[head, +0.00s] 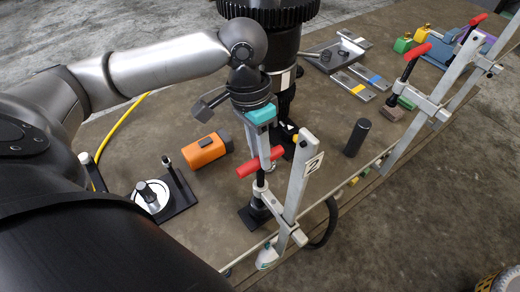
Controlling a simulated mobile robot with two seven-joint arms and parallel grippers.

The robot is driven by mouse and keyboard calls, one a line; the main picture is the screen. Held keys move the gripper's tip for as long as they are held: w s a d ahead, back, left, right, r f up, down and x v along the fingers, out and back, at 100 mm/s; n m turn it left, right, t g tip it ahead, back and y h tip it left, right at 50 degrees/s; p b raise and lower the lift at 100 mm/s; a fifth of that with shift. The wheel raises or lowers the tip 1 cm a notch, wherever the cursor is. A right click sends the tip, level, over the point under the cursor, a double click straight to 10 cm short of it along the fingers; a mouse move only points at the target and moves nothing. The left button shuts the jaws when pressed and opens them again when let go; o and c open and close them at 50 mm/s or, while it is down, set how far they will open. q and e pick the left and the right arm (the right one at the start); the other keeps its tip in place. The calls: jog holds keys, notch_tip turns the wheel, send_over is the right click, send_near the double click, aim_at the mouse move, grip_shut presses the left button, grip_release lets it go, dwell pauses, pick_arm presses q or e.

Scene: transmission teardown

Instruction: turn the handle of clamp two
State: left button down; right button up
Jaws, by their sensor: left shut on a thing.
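The nearest clamp (296,190) is grey, with a white number label on its upright bar. It stands at the table's front edge. Its red handle (248,170) lies crosswise on top of a dark screw. My left gripper (265,160) points down from above and is shut on the red handle near its middle. The fingers partly cover the handle and the top of the screw. The clamp's dark foot (250,217) is low over the table. My right gripper is not in view.
A large dark geared transmission part (270,30) stands behind the gripper. An orange block-like tool (207,150) lies to the left, and a black cylinder (357,137) stands to the right. Another red-handled clamp (413,100) stands further along the edge. A black hose (325,225) hangs near the front.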

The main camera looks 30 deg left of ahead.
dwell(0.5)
pick_arm(q)
jog(key=c, duration=0.7)
grip_release()
jog(key=shift+r, duration=0.1)
jog(key=a+r, duration=0.1)
jog(key=r, duration=0.4)
jog(key=a+r, duration=0.1)
jog(key=r, duration=0.4)
jog(key=w+r, duration=0.1)
jog(key=r, duration=0.3)
jog(key=shift+a+r, duration=0.4)
jog(key=shift+f, duration=0.1)
